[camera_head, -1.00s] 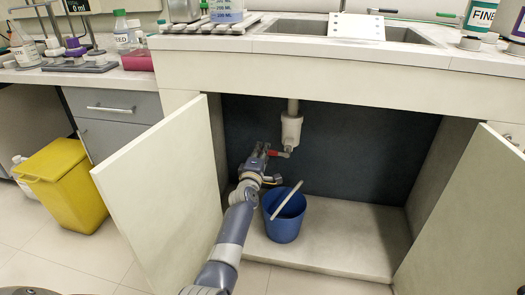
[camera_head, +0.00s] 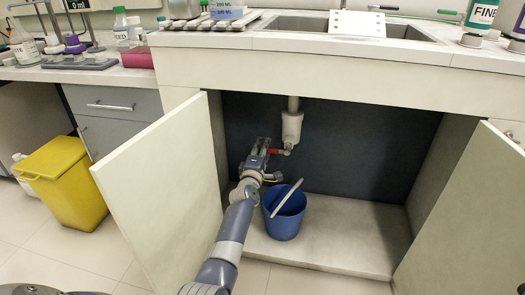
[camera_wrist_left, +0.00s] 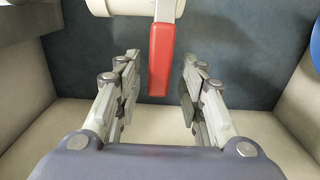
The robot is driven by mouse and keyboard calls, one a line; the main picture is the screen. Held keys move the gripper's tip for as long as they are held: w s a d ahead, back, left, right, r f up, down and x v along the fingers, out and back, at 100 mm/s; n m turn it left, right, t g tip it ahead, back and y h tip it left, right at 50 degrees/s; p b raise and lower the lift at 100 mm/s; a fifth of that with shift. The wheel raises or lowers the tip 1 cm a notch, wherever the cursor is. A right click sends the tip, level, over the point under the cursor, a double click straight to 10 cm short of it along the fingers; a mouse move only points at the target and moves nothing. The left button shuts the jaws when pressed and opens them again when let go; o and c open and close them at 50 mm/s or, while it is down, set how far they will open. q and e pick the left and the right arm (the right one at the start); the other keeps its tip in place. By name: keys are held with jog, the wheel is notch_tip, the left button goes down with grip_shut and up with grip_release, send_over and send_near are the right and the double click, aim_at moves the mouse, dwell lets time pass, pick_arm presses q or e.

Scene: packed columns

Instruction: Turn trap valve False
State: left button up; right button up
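The white drain trap (camera_head: 291,126) hangs under the sink inside the open cabinet. Its valve has a red handle (camera_head: 279,151) that sticks out to the left, towards my left gripper (camera_head: 264,144). In the left wrist view the red handle (camera_wrist_left: 161,60) lies between the two spread fingers of the left gripper (camera_wrist_left: 158,88), with a gap on both sides. The left gripper is open and holds nothing. Part of the white pipework (camera_wrist_left: 125,8) shows at the top of that view. My right gripper is not in view.
The open left door (camera_head: 165,190) and right door (camera_head: 470,215) flank the opening. The cabinet's right side is clear.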

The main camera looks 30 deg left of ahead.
pick_arm(q)
jog(key=shift+s, duration=0.1)
jog(key=v, duration=0.7)
jog(key=shift+s+d+r, duration=0.1)
jog(key=shift+s, duration=0.05)
dwell(0.4)
